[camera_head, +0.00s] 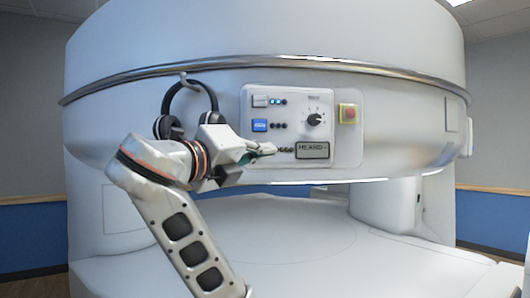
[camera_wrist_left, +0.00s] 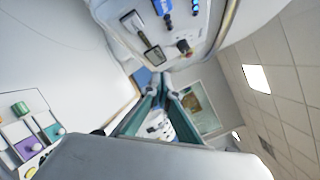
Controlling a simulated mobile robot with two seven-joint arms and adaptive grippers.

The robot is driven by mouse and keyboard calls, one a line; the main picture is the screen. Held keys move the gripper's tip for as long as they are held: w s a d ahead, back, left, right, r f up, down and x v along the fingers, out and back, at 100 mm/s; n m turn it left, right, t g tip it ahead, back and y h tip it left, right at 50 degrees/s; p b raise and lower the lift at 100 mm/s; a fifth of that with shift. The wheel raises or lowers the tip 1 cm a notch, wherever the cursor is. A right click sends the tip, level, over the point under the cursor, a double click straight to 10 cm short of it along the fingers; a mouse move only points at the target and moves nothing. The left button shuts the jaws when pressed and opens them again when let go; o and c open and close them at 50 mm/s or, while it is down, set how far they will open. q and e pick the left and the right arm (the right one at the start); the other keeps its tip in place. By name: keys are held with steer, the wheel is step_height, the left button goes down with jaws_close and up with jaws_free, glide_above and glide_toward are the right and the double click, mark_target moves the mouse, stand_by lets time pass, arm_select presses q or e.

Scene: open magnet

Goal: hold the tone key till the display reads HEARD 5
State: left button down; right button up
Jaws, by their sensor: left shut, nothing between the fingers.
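The control panel (camera_head: 330,140) is on the white magnet housing. Its display (camera_head: 312,150) seems to read HEARD followed by a dash. A lower row of dark lights (camera_head: 287,150) shows left of the display. My left gripper (camera_head: 266,149) is shut and empty, its tips over the panel's lower left where they hide any key. I cannot tell whether they touch. The left wrist view shows the fingers (camera_wrist_left: 157,88) together. My right gripper is out of view.
A black knob (camera_head: 313,119) and a red button on a yellow base (camera_head: 348,113) are on the panel's right. Headphones (camera_head: 166,124) hang on a hook just left, close to my wrist. The white patient table (camera_head: 300,240) lies below.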

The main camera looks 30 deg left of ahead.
arm_select(q)
steer(key=shift+a, duration=0.1)
steer(key=w+a+b, duration=0.3)
steer(key=w+a, duration=0.2)
steer(key=w, duration=0.1)
steer(key=shift+w+a, duration=0.35)
steer(key=shift+a, duration=0.05)
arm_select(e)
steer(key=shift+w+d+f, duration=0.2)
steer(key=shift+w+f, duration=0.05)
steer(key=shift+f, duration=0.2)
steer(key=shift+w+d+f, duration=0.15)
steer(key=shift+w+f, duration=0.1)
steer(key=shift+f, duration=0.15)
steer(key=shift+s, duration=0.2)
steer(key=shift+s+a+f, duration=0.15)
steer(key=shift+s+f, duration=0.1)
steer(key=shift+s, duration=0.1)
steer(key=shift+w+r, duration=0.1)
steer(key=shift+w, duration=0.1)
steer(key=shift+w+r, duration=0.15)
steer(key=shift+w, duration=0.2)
arm_select(q)
steer(key=shift+w+a, duration=0.1)
steer(key=shift+w, duration=0.05)
